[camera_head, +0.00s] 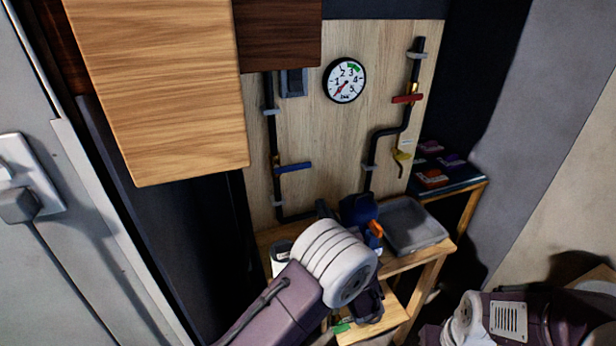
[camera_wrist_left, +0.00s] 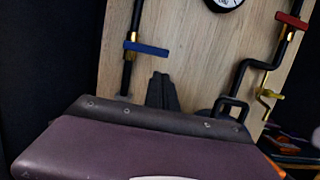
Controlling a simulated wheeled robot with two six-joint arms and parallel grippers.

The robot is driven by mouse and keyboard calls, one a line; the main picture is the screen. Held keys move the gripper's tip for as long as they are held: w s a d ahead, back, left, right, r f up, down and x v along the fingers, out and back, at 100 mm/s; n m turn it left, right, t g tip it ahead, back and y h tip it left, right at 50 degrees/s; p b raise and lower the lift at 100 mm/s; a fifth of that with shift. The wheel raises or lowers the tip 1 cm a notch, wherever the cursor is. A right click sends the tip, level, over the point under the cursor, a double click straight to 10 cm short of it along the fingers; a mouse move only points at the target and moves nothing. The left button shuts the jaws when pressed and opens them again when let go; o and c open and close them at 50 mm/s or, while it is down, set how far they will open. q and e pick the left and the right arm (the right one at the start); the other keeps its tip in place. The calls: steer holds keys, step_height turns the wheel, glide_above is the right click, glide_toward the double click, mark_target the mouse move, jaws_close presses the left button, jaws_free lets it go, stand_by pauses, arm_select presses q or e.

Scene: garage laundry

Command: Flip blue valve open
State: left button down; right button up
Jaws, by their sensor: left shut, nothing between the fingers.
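The blue valve handle (camera_head: 294,168) lies nearly level across the dark left pipe on the wooden panel. It also shows in the left wrist view (camera_wrist_left: 146,48), reaching right of the pipe, with a brass part beside it. My left gripper (camera_wrist_left: 162,88) is shut and empty, its dark fingers pointing up at the panel, below and slightly right of the blue handle and apart from it in the picture. In the head view my left wrist hides most of this gripper. My right arm shows at the lower right, but its gripper is out of view.
A red handle (camera_head: 407,99) and a yellow one (camera_head: 402,156) sit on the right pipe, near a round gauge (camera_head: 344,80). Below are a grey tray (camera_head: 412,226) and a blue container (camera_head: 358,210) on a wooden bench. A wooden cabinet (camera_head: 160,90) overhangs at the left.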

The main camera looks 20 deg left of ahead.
mark_target(292, 167)
arm_select(q)
steer(key=p+x, duration=0.1)
steer(key=x, duration=0.9)
steer(key=shift+w+a+f, duration=0.25)
steer(key=shift+w+a, duration=0.05)
arm_select(e)
steer(key=shift+w+a+r, duration=0.2)
steer(key=shift+w+r, duration=0.05)
steer(key=shift+r, duration=0.25)
steer(key=shift+f, duration=0.1)
